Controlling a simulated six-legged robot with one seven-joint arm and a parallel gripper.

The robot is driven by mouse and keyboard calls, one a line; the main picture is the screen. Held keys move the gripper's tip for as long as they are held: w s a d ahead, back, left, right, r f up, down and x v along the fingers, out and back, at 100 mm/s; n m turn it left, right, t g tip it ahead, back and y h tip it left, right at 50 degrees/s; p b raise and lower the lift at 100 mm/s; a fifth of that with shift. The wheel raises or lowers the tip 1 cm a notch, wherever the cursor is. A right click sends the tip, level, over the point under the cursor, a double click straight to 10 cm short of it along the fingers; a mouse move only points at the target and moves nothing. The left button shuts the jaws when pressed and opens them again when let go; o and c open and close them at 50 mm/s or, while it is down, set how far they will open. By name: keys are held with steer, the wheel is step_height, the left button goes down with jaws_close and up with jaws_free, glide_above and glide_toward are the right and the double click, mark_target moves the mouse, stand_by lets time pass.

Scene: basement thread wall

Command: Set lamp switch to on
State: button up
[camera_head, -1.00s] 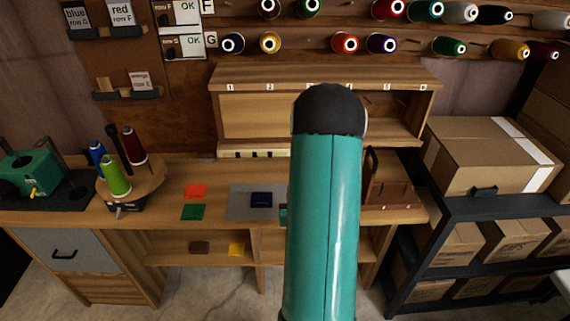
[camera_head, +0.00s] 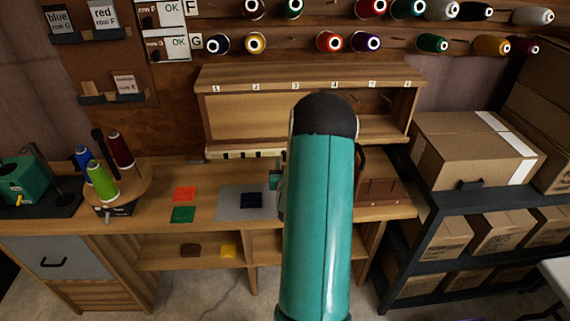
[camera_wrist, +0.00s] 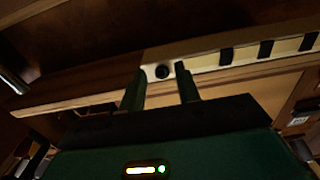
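A pale strip (camera_wrist: 206,63) runs along the lower edge of the wooden cabinet in the wrist view. It carries a round black knob (camera_wrist: 162,71) and several black rectangular pieces to its right. No label reads as the lamp switch, and I cannot tell its setting. My gripper (camera_wrist: 160,74) has its two fingers apart, with the knob seen between their tips. I cannot tell whether they touch it. In the head view the strip (camera_head: 233,155) shows left of my arm. My arm hides the knob and most of my gripper there.
The cabinet (camera_head: 300,78) stands on the workbench (camera_head: 150,222), its ledge close above my gripper. A spool stand (camera_head: 128,190) is on the left and a grey mat (camera_head: 229,203) in front. Cardboard boxes (camera_head: 465,150) fill the shelf at right. Thread spools hang above.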

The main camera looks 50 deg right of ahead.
mark_target(284, 155)
steer(key=shift+c, duration=0.4)
jaws_close()
steer(key=shift+r, duration=0.2)
steer(key=r+g+y, duration=0.1)
steer(key=g+y, duration=0.1)
steer(key=y, duration=0.1)
steer(key=shift+r+g, duration=0.4)
steer(key=shift+w+d+r+g+y, duration=0.15)
steer(key=shift+r+g+y, duration=0.35)
steer(key=shift+g+y, duration=0.5)
steer(key=shift+w+d+r+g+y, duration=0.1)
steer(key=shift+r+g+y, duration=0.1)
steer(key=shift+g+y, duration=0.35)
steer(key=shift+w+d+r+g+y, duration=0.1)
steer(key=shift+r+g+y, duration=0.2)
steer(key=shift+y, duration=0.45)
steer(key=shift+f, duration=0.1)
